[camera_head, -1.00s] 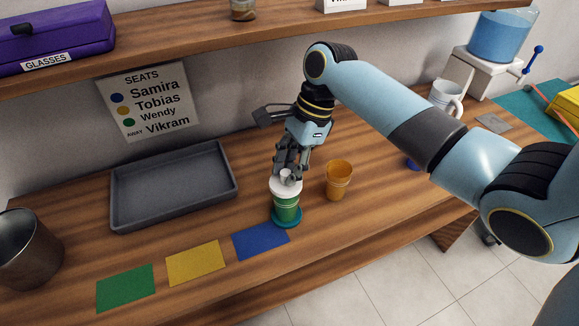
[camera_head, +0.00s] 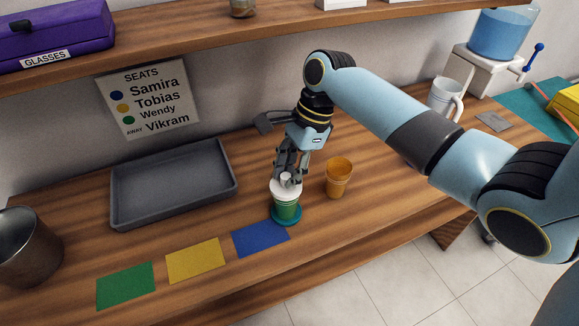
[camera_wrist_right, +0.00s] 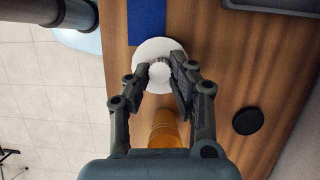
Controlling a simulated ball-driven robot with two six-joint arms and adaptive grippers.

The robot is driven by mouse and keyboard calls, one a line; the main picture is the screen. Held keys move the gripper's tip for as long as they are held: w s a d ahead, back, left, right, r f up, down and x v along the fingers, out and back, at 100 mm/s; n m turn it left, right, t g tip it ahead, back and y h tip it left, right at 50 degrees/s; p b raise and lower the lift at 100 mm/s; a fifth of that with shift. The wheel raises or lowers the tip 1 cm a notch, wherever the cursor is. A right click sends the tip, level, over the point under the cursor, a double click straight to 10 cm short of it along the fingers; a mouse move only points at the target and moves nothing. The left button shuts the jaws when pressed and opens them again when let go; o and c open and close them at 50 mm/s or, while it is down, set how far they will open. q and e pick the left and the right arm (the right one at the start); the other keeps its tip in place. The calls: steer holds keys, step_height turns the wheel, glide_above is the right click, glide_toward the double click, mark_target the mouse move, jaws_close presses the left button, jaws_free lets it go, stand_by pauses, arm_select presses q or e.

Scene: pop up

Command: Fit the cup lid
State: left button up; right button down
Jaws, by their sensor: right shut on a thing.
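A green cup (camera_head: 287,211) with a pale band stands upright on a teal coaster (camera_head: 286,222) near the front of the counter. A white lid (camera_head: 285,186) with a raised knob is at the cup's mouth; whether it sits fully down I cannot tell. My right gripper (camera_head: 287,178) comes from above and is shut on the lid's knob. In the right wrist view the white lid (camera_wrist_right: 158,62) shows between the fingers (camera_wrist_right: 160,78) and hides the cup. My left gripper is not in view.
An orange cup (camera_head: 338,178) stands close to the right. Blue (camera_head: 260,239), yellow (camera_head: 196,261) and green (camera_head: 125,287) mats lie to the left. A grey tray (camera_head: 174,186) lies behind, a metal bin (camera_head: 27,250) at far left. A black disc (camera_wrist_right: 248,121) shows in the wrist view.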

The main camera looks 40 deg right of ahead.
steer(key=c, duration=1.1)
jaws_free()
steer(key=v, duration=1.2)
